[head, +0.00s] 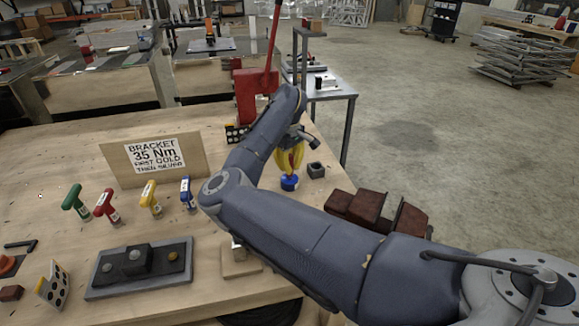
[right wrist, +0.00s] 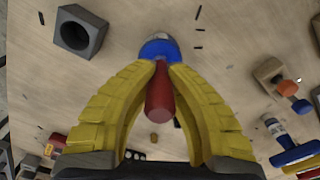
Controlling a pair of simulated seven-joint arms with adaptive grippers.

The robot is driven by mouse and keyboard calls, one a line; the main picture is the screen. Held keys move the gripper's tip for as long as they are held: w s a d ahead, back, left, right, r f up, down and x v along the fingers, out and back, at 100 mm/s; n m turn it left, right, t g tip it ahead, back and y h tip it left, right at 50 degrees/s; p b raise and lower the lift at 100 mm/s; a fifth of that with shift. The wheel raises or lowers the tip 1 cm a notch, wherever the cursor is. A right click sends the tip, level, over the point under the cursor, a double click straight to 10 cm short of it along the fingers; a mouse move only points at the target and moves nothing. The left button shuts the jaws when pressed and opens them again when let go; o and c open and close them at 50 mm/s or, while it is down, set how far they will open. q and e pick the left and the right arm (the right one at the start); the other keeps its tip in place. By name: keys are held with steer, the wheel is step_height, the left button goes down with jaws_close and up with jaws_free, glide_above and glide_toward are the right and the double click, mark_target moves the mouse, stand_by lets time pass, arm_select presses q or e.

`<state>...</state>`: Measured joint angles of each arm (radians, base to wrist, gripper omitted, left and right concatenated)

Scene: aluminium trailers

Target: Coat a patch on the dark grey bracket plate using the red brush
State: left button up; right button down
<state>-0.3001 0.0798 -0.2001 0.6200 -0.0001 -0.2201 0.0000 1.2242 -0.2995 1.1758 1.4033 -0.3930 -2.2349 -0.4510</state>
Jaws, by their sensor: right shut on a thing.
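The dark grey bracket plate (head: 155,277) lies on the front left of the wooden table in the head view, with a raised black block and bolt heads on it. My left gripper is not in view.
Green (head: 76,201), red (head: 106,206), yellow (head: 151,199) and blue (head: 187,194) T-handled tools stand behind the plate, before a sign board (head: 160,160). A grey square holder (head: 316,170) is beside the pot.

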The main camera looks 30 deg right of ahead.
mark_target(290, 155)
steer(key=shift+r, duration=0.1)
steer(key=shift+r, duration=3.4)
steer(key=s+d+r+m, duration=0.2)
steer(key=s+d+r, duration=0.3)
steer(key=s, duration=0.4)
steer(key=s+d+r+m, duration=0.2)
steer(key=s+d+r, duration=0.35)
steer(key=s, duration=0.35)
steer(key=s+r+m, duration=0.2)
steer(key=s+r, duration=0.2)
steer(key=s, duration=0.3)
steer(key=s+a+r+m, duration=0.1)
steer(key=s+r+m, duration=0.1)
steer(key=s+r, duration=0.2)
steer(key=s+a+r+m, duration=0.1)
steer(key=s+r, duration=0.3)
steer(key=s, duration=0.6)
steer(key=shift+s+r+m, duration=0.3)
steer(key=shift+r+m, duration=0.05)
steer(key=shift+m, duration=0.55)
steer(key=shift+w+a, duration=0.1)
